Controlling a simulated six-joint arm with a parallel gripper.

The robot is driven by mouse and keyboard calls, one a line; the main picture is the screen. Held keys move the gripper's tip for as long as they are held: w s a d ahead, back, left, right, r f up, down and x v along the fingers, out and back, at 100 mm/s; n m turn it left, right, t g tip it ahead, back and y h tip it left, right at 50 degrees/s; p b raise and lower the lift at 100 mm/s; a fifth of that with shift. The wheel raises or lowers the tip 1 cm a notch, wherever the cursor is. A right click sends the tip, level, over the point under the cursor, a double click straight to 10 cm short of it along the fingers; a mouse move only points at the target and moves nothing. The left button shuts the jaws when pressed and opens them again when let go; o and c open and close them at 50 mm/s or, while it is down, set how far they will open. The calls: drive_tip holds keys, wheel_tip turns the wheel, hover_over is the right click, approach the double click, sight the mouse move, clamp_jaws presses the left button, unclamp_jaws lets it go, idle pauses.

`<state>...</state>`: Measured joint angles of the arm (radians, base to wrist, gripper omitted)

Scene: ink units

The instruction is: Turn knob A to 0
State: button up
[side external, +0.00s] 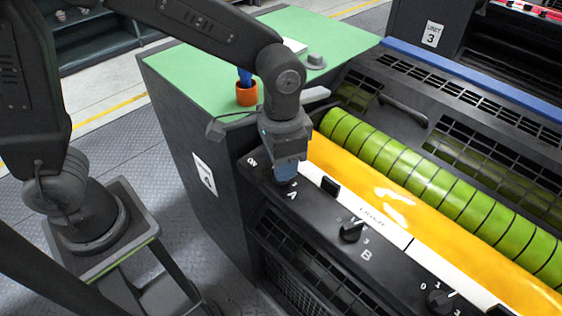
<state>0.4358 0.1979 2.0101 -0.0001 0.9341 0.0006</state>
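Knob A is hidden under my gripper (287,172), which points straight down over the spot marked A on the black control panel (316,232). Only the letter A (291,195) and a bit of the dial marks show beside it. I cannot see the knob's pointer or setting. The gripper's blue-grey fingers reach down to the panel at this spot, and I cannot tell whether they are open or shut on the knob. Knob B (351,231) is a black knob on the same panel, to the right and nearer, with numbers around it.
Another knob (438,300) sits at the lower right of the panel. A black tab (330,186) stands close to the right of my gripper. A yellow roller (400,205) and a green ribbed roller (430,180) lie behind. An orange cup (246,94) stands on the green top (190,72).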

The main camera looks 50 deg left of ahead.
drive_tip(key=shift+f, duration=0.5)
clamp_jaws()
